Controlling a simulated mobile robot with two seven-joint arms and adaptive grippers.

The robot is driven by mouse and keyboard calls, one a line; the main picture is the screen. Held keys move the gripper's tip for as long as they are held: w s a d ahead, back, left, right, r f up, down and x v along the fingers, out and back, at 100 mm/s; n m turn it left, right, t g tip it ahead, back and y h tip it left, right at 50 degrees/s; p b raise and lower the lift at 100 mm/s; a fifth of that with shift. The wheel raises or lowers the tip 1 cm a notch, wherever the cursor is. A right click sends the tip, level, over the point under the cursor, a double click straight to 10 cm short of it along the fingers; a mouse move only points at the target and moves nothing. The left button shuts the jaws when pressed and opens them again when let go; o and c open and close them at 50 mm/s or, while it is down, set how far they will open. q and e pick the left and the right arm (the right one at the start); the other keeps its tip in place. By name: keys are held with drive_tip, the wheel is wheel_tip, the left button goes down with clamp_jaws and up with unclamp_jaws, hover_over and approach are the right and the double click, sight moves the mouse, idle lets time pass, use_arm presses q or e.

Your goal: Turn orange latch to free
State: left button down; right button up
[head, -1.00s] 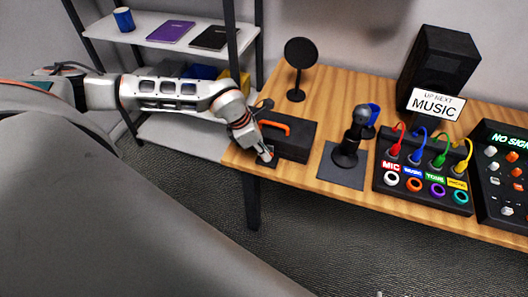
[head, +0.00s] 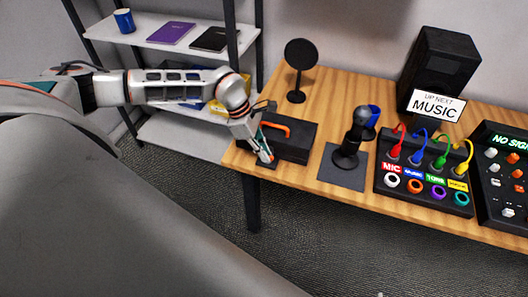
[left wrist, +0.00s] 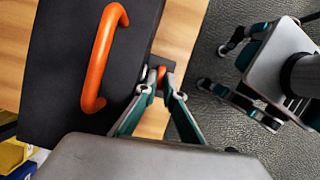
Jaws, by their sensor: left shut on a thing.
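A black case (head: 292,139) with an orange handle (head: 275,128) stands at the left end of the wooden table. It fills the left of the left wrist view (left wrist: 60,65). My left gripper (head: 266,157) is at the case's front left side. In the left wrist view its fingertips (left wrist: 159,73) are shut on a small orange latch (left wrist: 160,75) beside the case; the fingers hide most of it. My right gripper (left wrist: 213,67) shows at the right of the left wrist view, over the floor, fingers spread and empty.
A microphone (head: 352,138) on a dark pad, a round black disc on a stand (head: 300,62), a cable panel (head: 425,180) and a speaker (head: 437,65) stand to the right. A shelf (head: 180,130) stands left. The table's front edge is close to my left gripper.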

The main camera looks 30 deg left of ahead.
use_arm(q)
drive_tip(key=c, duration=2.4)
unclamp_jaws()
drive_tip(key=shift+c, duration=0.2)
drive_tip(key=shift+n, duration=0.3)
